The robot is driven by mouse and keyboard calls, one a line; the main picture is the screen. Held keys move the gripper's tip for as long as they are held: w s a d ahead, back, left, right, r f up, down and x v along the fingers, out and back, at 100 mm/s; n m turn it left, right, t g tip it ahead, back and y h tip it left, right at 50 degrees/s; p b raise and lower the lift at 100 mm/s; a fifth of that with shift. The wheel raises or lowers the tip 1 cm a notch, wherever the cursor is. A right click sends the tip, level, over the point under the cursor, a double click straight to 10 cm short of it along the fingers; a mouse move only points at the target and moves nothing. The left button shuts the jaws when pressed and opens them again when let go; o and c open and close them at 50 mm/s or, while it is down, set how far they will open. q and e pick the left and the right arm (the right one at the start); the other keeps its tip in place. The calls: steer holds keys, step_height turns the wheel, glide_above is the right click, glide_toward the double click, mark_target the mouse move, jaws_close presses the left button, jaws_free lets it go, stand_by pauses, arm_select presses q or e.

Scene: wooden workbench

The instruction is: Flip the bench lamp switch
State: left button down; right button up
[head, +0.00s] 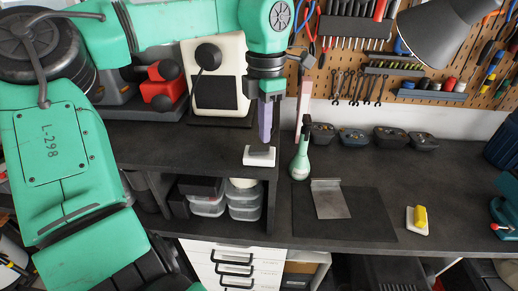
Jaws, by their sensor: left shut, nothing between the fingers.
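My left gripper (265,136) points straight down over the workbench, with its fingers shut and empty. Its tips are right above or at a small white box (258,159) with a dark top edge, near the bench's front edge. I cannot tell whether they touch it. The box looks like a switch, but its top is partly hidden by the fingers. A grey lamp shade (437,32) hangs at the top right. A yellow block on a white base (419,216) lies on the right of the bench; I cannot tell whether it is a switch. My right gripper is not in view.
A green bottle (300,163) stands close to the right of the white box. A dark mat (365,226) holds a metal plate (329,199). Small dark bins (354,138) line the back wall under a pegboard of tools. Bare bench lies between the mat and bins.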

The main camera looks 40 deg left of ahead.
mark_target(264, 148)
arm_select(q)
steer(key=shift+f+b, duration=0.9)
steer(key=shift+f, duration=0.4)
stand_by(0.7)
step_height(264, 148, up, 5)
steer(key=p, duration=0.5)
steer(key=shift+r, duration=1.05)
